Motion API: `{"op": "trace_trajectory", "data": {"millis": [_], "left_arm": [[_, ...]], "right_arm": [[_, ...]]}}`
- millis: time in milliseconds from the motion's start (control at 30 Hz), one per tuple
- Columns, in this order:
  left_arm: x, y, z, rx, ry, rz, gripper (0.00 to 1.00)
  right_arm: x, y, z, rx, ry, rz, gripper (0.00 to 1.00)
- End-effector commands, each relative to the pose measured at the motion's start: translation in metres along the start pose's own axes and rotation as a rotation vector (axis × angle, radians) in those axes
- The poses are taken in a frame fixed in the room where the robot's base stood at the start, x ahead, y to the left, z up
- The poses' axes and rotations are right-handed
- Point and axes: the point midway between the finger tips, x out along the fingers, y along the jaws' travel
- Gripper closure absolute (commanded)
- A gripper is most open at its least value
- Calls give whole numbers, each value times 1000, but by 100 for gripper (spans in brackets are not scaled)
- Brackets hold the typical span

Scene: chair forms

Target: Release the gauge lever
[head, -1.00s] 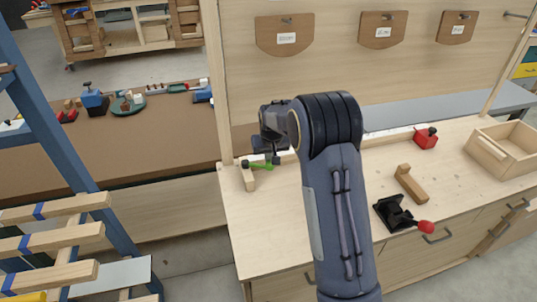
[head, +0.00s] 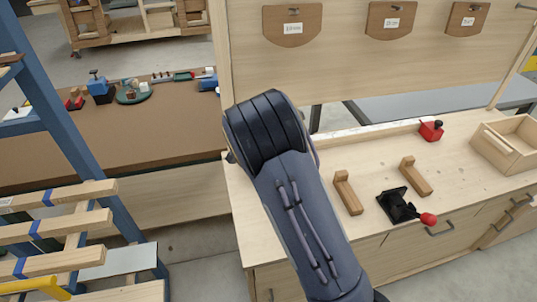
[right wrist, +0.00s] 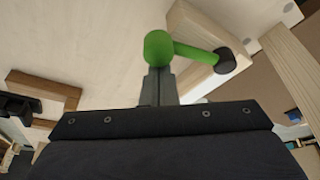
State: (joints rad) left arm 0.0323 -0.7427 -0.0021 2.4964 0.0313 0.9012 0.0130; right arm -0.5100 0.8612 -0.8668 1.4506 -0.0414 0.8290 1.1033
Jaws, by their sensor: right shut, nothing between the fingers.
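The gauge lever (right wrist: 195,52) is bright green, with a round knob (right wrist: 158,46) at its left end in the right wrist view. Its other end meets a dark pivot (right wrist: 224,60) on a pale wooden block (right wrist: 192,27). My right gripper (right wrist: 158,72) is shut and empty, its fingertips right at the knob; I cannot tell whether they touch it. In the head view my right arm hides the lever and the gripper. My left gripper is not in view.
A blue rack (head: 95,160) stands at the left.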

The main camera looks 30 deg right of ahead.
Motion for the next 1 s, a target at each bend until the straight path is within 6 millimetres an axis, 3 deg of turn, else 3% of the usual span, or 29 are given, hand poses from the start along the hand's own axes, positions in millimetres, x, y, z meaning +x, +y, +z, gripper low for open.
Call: {"op": "trace_trajectory", "data": {"millis": [133, 1000], "left_arm": [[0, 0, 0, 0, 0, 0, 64], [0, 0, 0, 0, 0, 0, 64]], "right_arm": [[-2, -2, 7, 81, 1, 30, 100], [-5, -5, 15, 75, -2, 26, 100]]}}
